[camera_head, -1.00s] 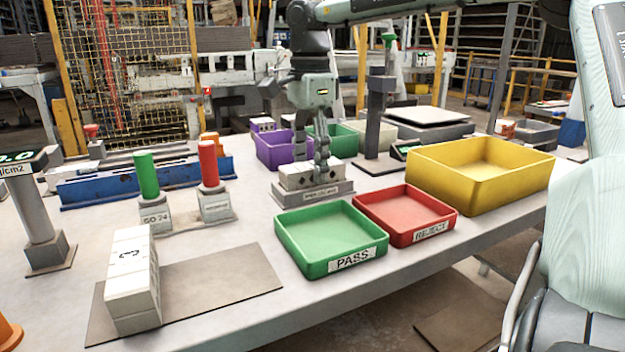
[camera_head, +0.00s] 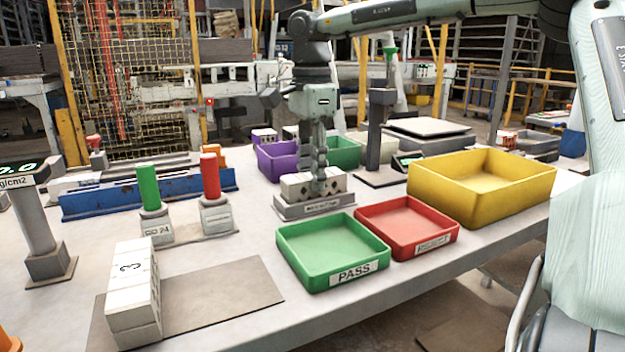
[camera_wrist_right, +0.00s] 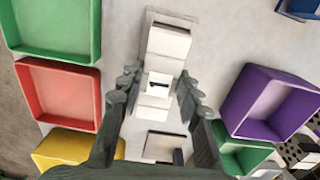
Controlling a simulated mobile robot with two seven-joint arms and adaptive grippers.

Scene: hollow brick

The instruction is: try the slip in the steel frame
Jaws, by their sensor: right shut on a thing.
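The block sits in a low grey labelled holder (camera_head: 318,208), apparently the steel frame, on the table. In the right wrist view, my right gripper (camera_wrist_right: 157,88) has its fingers on both sides of a small white piece (camera_wrist_right: 154,102), and is shut on it. Larger pale block surface (camera_wrist_right: 168,45) lies in line with it. The fingers hide part of the piece, and I cannot tell how deep it sits. My left gripper is not in view.
The green PASS tray (camera_head: 350,277) and red REJECT tray (camera_head: 437,247) stand in front. A yellow bin (camera_head: 470,210) is right, a purple bin (camera_head: 278,160) behind. Green (camera_head: 147,187) and red (camera_head: 210,175) posts stand left. A white brick (camera_head: 134,290) lies on a brown mat (camera_head: 215,300).

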